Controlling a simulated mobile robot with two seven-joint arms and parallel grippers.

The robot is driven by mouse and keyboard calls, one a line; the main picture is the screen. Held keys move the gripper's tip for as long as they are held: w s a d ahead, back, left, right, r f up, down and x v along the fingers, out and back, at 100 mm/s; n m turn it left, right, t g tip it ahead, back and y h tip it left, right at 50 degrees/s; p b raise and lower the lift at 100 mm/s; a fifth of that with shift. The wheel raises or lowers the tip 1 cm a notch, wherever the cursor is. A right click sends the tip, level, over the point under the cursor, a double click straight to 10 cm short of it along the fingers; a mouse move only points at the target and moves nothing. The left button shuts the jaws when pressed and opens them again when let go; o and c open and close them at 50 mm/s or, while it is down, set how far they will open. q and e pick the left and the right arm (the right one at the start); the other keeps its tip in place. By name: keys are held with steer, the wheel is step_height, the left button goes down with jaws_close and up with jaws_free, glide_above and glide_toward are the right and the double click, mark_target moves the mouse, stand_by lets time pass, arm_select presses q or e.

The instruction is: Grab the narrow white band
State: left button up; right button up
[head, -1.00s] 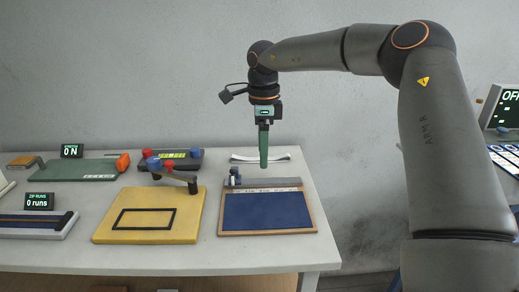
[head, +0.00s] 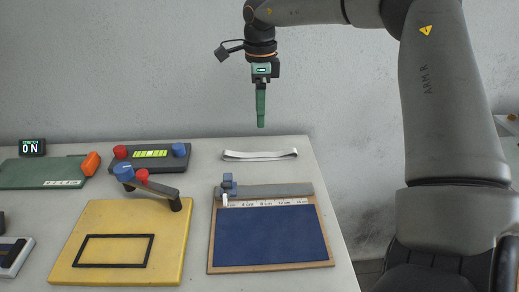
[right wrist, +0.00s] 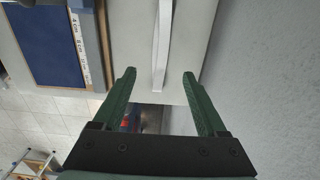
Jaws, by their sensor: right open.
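The narrow white band (head: 260,155) lies flattened as a long thin loop on the white table, near its back right edge. In the right wrist view the band (right wrist: 161,45) runs lengthwise between my two green fingers, beyond their tips. My right gripper (head: 260,122) points down above and behind the band, apart from it. The right wrist view shows its fingers (right wrist: 158,75) spread wide with nothing between them. My left gripper is in neither view.
A blue board with a ruler and grey bar (head: 270,240) lies in front of the band. A yellow board (head: 105,215) with a black rectangle and knobbed lever is to the left. A dark box with red and blue knobs (head: 150,155) stands left of the band. Bare table surrounds the band.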

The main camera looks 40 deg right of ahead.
glide_above(260, 155)
steer(key=f, duration=0.6)
steer(key=shift+s+a, duration=0.2)
steer(key=shift+s, duration=0.05)
steer(key=shift+w+d+f, duration=0.1)
steer(key=shift+w+f, duration=0.05)
steer(key=shift+f, duration=2.8)
steer(key=shift+c, duration=0.3)
jaws_close()
